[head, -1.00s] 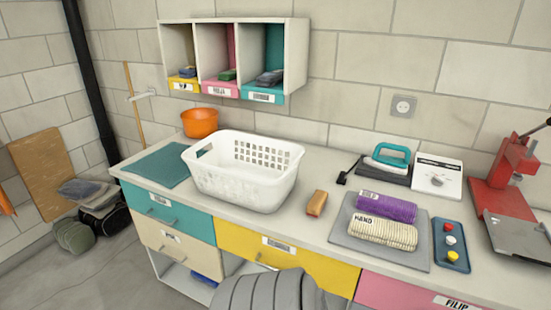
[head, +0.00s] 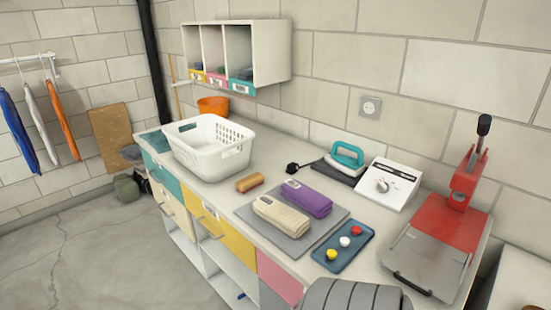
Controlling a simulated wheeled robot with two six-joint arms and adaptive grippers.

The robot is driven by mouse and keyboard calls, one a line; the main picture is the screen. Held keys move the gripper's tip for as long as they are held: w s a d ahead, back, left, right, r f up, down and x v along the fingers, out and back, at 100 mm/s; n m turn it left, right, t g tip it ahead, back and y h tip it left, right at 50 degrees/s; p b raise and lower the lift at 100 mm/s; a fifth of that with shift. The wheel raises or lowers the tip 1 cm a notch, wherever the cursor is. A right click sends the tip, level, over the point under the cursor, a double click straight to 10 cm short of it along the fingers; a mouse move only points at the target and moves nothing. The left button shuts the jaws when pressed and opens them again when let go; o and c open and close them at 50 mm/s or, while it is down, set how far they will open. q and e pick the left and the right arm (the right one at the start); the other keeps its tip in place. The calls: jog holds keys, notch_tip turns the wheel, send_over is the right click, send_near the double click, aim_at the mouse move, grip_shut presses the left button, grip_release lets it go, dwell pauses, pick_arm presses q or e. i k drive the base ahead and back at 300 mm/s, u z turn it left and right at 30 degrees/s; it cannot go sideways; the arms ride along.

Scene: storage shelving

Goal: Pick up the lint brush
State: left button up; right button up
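A small brown, rounded block (head: 250,182) lies on the white countertop between the white basket and the grey mat; it may be the lint brush, but I see no bristles or handle clearly. Neither of my grippers is in view. A grey ribbed part at the bottom edge looks like my own arm, and it hides a piece of the counter's front.
The white basket (head: 206,152) stands left of the brown block. A grey mat (head: 284,243) holds folded beige and purple towels. A blue tray (head: 326,262), a teal iron (head: 346,157), a white box (head: 388,184) and a red press (head: 452,222) stand further right.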

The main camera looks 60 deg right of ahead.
aim_at(246, 185)
jog(key=z, duration=1.3)
